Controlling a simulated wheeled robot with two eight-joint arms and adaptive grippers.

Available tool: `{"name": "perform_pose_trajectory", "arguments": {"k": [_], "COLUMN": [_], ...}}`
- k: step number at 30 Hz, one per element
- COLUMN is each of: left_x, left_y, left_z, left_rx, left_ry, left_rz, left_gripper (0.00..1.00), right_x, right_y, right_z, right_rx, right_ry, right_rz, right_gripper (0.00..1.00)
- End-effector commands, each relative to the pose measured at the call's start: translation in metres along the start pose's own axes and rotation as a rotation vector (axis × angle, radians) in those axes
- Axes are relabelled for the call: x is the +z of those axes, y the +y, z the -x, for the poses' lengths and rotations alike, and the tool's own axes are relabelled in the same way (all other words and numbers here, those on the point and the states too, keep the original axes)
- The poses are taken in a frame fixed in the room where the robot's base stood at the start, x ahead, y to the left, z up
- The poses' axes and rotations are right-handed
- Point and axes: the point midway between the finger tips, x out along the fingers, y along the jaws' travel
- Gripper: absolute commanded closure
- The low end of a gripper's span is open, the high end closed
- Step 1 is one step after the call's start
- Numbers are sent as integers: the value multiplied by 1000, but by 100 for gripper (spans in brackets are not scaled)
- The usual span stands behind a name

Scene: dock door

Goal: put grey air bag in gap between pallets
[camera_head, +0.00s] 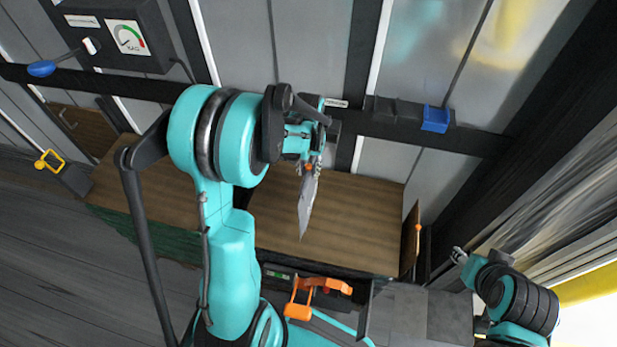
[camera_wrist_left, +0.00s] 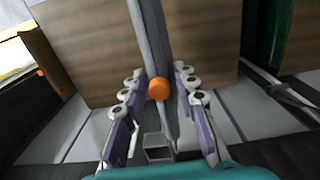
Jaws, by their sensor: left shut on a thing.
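The grey air bag (camera_head: 308,205) hangs edge-on, narrow and pointed, below my left gripper (camera_head: 308,163) in the head view. In the left wrist view the bag (camera_wrist_left: 150,35) runs up the middle, with an orange valve (camera_wrist_left: 158,88) on it. My left gripper (camera_wrist_left: 160,110) is shut on the bag. The bag is in front of the larger brown load (camera_head: 350,225). Another brown load (camera_head: 112,188) stands left; my left arm hides most of the space between them. The wrist view shows a dark gap (camera_wrist_left: 252,40) right of the bag. My right gripper (camera_head: 458,256) is small at lower right; its jaws are unclear.
A blue block (camera_head: 436,118) sits on the dark rail. An orange handled tool (camera_head: 315,292) is low in the middle. Open floor (camera_head: 70,270) lies at left.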

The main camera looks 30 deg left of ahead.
Motion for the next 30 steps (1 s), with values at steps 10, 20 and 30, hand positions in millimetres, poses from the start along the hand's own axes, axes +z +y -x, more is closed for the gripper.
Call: {"name": "perform_pose_trajectory", "arguments": {"k": [10, 20, 30], "left_x": [0, 0, 0], "left_y": [-2, -2, -2], "left_z": [-39, -43, -44], "left_rx": [0, 0, 0], "left_ry": [0, 0, 0], "left_rz": [-1, 0, 0], "left_gripper": [100, 100, 51], "right_x": [5, 6, 6], "right_y": [0, 0, 0], "right_z": [-7, -8, -9], "right_rx": [0, 0, 0], "right_ry": [0, 0, 0], "right_rz": [0, 0, 0], "right_gripper": [60, 60, 60]}}
